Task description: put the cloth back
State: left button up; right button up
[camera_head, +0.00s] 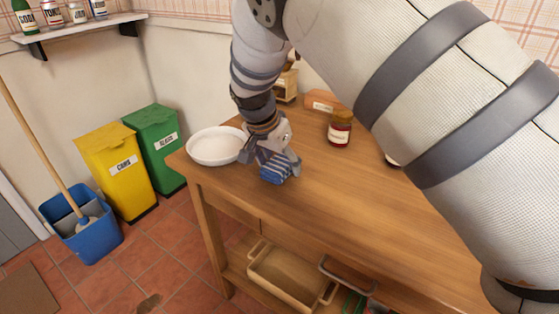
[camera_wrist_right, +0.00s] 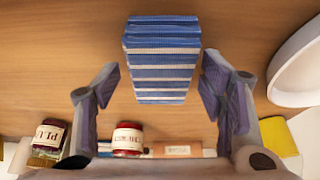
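The cloth (camera_head: 275,174) is a folded blue-and-white striped block at the left end of the wooden table (camera_head: 350,205). My right gripper (camera_head: 272,157) is just above it and hides part of it in the head view. In the right wrist view the cloth (camera_wrist_right: 163,60) lies ahead, between the lines of the two fingers. The right gripper's fingers (camera_wrist_right: 165,85) are spread wide, with a gap on each side of the cloth. I cannot tell how high the fingertips are above the table. My left gripper is not in view.
A white bowl (camera_head: 215,146) stands close left of the gripper. A wooden tray (camera_head: 283,275) sits on the shelf below. Yellow (camera_head: 118,170) and green (camera_head: 157,148) bins stand left, beside a blue bucket (camera_head: 88,235).

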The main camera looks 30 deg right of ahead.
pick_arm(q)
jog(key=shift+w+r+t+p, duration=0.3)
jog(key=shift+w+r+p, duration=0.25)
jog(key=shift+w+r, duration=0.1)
pick_arm(e)
jog(key=v, duration=1.2)
jog(key=shift+r, duration=0.1)
